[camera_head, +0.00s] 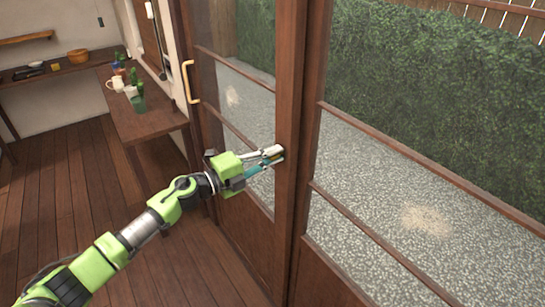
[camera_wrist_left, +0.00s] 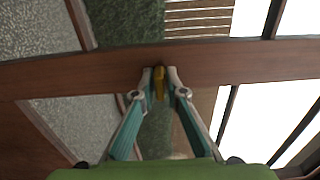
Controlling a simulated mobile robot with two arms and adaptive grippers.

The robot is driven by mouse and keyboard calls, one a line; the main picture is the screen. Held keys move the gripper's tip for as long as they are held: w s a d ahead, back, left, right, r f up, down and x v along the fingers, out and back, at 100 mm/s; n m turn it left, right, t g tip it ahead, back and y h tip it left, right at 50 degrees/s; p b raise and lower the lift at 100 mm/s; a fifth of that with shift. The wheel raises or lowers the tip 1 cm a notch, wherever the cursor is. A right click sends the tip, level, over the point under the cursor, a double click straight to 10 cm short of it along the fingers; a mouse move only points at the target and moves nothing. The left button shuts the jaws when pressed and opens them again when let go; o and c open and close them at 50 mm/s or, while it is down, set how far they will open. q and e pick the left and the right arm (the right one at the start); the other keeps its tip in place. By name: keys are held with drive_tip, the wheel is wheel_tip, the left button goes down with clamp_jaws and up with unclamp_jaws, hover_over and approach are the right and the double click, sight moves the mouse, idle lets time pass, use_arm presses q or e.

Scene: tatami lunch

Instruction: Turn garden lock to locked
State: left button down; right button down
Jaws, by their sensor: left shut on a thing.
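The garden lock (camera_wrist_left: 159,82) is a small yellow piece on the brown wooden door post; it shows in the left wrist view between my fingertips. My left gripper (camera_head: 279,156) reaches the post of the glazed garden door (camera_head: 290,110) in the head view, and its fingers hide the lock there. In the left wrist view my left gripper (camera_wrist_left: 159,76) is shut on the lock, one finger on each side. The lock looks lengthwise in line with the fingers; its exact turn is hard to tell. My right gripper is in neither view.
A yellow door handle (camera_head: 190,82) is on the frame to the left. Glass panes, gravel and a hedge (camera_head: 430,70) lie beyond. The wooden floor (camera_head: 60,190) at left is clear.

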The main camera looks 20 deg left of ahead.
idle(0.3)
use_arm(q)
drive_tip(key=c, duration=2.1)
unclamp_jaws()
drive_tip(key=v, duration=1.2)
drive_tip(key=shift+f, duration=0.1)
